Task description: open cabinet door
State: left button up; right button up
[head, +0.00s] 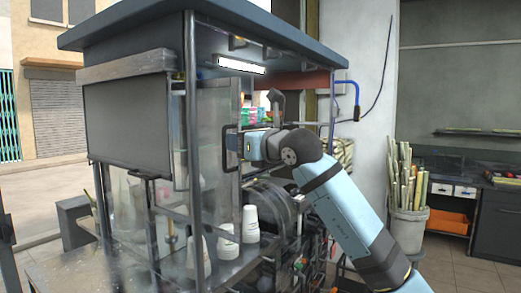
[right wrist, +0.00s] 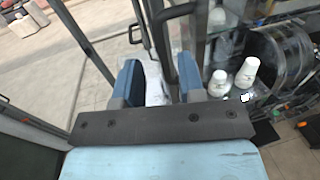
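The press cabinet is a glass-sided stall with a dark roof (head: 150,22). Its glass door (head: 213,115) appears closed, with a dark vertical bar handle (head: 226,150) on its right side. My right gripper (head: 243,146) is at the handle, coming from the right. In the right wrist view, my right gripper (right wrist: 160,80) has its two blue fingers apart. The dark curved handle (right wrist: 172,12) shows at the top and runs down toward the gap between them. I cannot tell whether the fingers touch it. My left gripper is not in view.
White cups (head: 250,224) stand on the cabinet's shelf below the gripper, also seen in the right wrist view (right wrist: 218,82). Press rollers (head: 272,205) sit close beneath my right arm. A bucket of cane (head: 408,222) stands at the right.

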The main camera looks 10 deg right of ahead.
jog(key=b+v, duration=0.1)
jog(key=v, duration=0.6)
jog(key=shift+s+d, duration=0.15)
jog(key=shift+s, duration=0.1)
jog(key=shift+f, duration=0.1)
